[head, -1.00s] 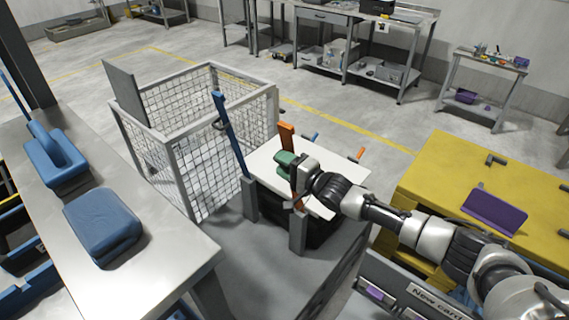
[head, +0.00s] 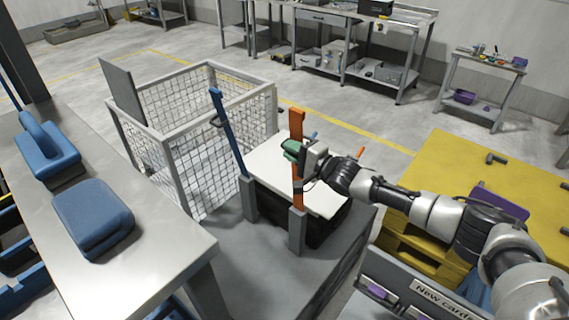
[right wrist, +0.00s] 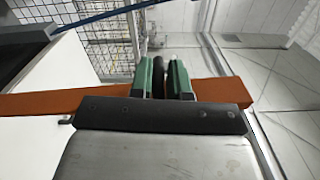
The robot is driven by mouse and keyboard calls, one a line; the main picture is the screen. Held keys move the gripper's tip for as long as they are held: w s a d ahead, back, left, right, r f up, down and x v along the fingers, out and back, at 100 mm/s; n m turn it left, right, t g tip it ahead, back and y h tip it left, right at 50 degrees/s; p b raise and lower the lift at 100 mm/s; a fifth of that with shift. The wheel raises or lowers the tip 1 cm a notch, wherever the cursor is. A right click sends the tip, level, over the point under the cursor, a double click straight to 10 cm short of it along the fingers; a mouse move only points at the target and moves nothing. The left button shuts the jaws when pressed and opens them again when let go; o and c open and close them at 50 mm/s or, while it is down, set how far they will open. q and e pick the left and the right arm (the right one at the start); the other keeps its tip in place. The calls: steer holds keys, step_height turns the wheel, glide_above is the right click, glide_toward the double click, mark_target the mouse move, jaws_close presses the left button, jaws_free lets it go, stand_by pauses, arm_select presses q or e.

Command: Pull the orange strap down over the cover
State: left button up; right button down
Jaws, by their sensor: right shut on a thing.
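The orange strap (head: 297,130) stands nearly upright at the front edge of the white cover (head: 322,190), rising from a grey post. It crosses the right wrist view (right wrist: 60,103) as a wide orange band. My right gripper (head: 292,150), with green fingers, is at the strap's upper part. In the right wrist view its fingers (right wrist: 158,78) are closed around a small black piece at the strap, which looks like its handle. The cover lies flat on a dark box. The strap is not over the cover. My left gripper is not in view.
A blue strap (head: 226,130) leans upright from another post left of the cover. A wire cage (head: 170,165) stands behind it. A grey table (head: 150,250) with blue blocks is on the left. A yellow cart (head: 470,190) stands on the right, beside my right arm.

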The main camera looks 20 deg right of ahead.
steer(key=w+d+b, duration=0.7)
steer(key=w+d, duration=0.1)
steer(key=d, duration=0.4)
steer(key=shift+w+d+f, duration=0.2)
steer(key=shift+d+f, duration=0.15)
steer(key=shift+d, duration=0.05)
steer(key=c, duration=1.2)
jaws_free()
steer(key=shift+o, duration=0.2)
steer(key=shift+s, duration=0.1)
steer(key=v, duration=1)
steer(key=shift+s+d, duration=0.2)
steer(key=shift+s, duration=0.1)
steer(key=shift+p, duration=0.35)
